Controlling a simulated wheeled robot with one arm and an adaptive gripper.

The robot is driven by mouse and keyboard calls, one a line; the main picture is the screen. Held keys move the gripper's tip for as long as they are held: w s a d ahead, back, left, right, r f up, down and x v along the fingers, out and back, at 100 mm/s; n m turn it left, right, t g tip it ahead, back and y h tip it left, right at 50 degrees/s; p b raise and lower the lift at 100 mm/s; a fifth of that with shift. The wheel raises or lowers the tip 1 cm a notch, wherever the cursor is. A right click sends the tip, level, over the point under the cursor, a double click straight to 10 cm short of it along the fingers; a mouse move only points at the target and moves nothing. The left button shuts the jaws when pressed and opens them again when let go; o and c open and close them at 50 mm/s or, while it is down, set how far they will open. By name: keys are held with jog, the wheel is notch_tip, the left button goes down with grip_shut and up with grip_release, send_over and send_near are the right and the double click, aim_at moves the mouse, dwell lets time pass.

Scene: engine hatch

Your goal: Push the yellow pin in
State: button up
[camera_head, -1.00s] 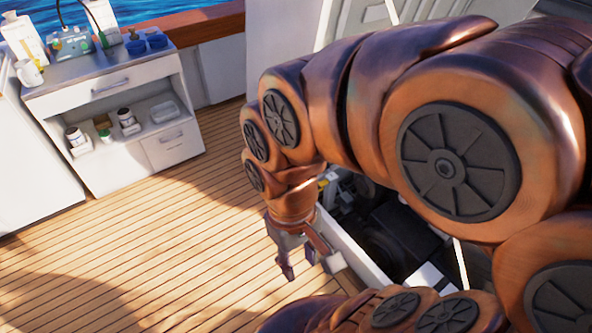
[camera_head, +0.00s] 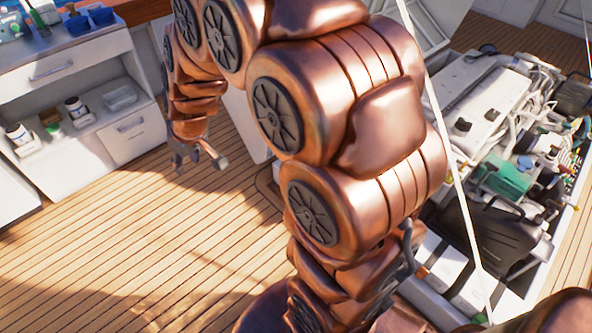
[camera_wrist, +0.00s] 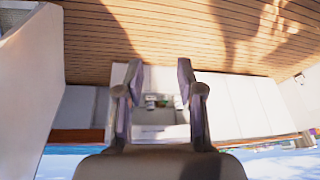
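The open engine hatch, with the engine (camera_head: 490,105) and its pipes and wires inside, is at the right in the head view. Small yellow spots show near its right edge, but I cannot tell which of them, if any, is the yellow pin. My gripper (camera_head: 198,161) hangs over the wooden deck, left of the hatch and well apart from it. In the wrist view my gripper (camera_wrist: 160,76) has its two fingers spread with nothing between them. The wrist view does not show the engine.
A white cabinet (camera_head: 62,70) with bottles on its shelf stands at the left. A thin white rod (camera_head: 447,150) slants up across the hatch. The deck (camera_head: 120,250) is clear at the lower left. My arm hides the middle of the view.

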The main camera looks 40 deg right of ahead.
jog(key=w+d+f+t+h+b, duration=0.2)
jog(key=w+d+f+b, duration=0.5)
jog(key=w+f, duration=0.4)
jog(key=w+d+f+t+h+b, duration=0.2)
jog(key=w+d+f+b, duration=0.2)
jog(key=w+d+f, duration=0.55)
jog(key=w+d+f+h+b, duration=0.4)
jog(key=d+f+b, duration=0.2)
jog(key=d+f, duration=0.6)
jog(key=s+d+f+g+h+b, duration=0.1)
jog(key=s+d+f+h+b, duration=0.35)
jog(key=d+f, duration=0.55)
jog(key=s+d+f+g+h+b, duration=0.1)
jog(key=s+d+f+h+b, duration=0.55)
jog(key=f, duration=0.65)
jog(key=shift+w+d+f+n+y+b, duration=0.25)
jog(key=shift+w+d+y, duration=0.35)
jog(key=shift+d, duration=0.6)
jog(key=shift+w+d+f+n+y+b, duration=0.15)
jog(key=shift+w+d+y+b, duration=0.25)
jog(key=shift+w+d, duration=0.65)
jog(key=shift+w+d+f+n+y+b, duration=0.1)
jog(key=shift+w+d+f+y+b, duration=0.3)
jog(key=shift+d, duration=1)
jog(key=shift+w+r, duration=0.15)
jog(key=shift+r, duration=0.05)
jog(key=shift+c, duration=0.4)
